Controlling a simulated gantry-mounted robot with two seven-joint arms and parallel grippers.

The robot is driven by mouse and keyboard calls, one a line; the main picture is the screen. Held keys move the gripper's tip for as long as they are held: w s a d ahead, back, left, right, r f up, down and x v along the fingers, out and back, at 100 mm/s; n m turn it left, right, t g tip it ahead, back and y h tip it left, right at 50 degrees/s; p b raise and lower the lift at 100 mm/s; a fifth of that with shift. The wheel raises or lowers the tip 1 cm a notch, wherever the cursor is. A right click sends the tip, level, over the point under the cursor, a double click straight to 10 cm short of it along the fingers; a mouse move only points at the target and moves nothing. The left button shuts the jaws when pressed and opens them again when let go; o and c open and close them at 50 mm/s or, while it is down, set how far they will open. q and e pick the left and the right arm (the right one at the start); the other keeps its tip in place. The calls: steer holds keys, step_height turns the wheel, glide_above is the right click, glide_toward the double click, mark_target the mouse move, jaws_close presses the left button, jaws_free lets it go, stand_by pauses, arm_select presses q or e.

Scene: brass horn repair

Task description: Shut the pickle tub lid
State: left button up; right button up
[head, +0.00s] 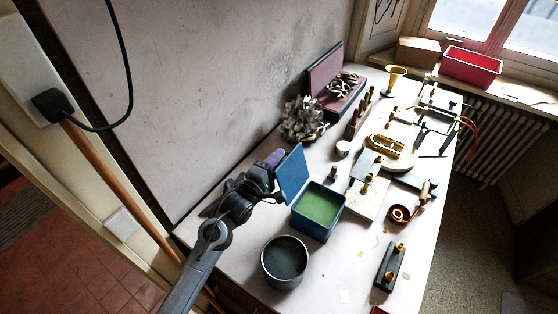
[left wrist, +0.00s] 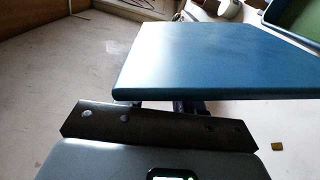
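The pickle tub (head: 318,234) is a blue rectangular tub with green liquid in it, standing on the bench. Its blue lid (head: 291,174) stands raised at the tub's far left side, so the tub is open. My left gripper (head: 273,176) is at the outer, left face of the lid, very close to it. In the left wrist view the lid (left wrist: 205,62) fills the middle, right in front of the gripper, and hides most of the fingers. Whether they touch the lid, I cannot tell. A corner of the tub (left wrist: 298,22) shows at upper right. My right gripper is out of view.
A dark round pot (head: 285,262) stands just in front of the tub. A spiky pale cluster (head: 303,119) and an open case (head: 333,85) are behind. A pale block (head: 362,198) and several small tools lie to the right. The wall runs along the left.

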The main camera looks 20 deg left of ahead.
arm_select(q)
steer(key=shift+w, duration=0.4)
steer(key=shift+f, duration=0.1)
jaws_close()
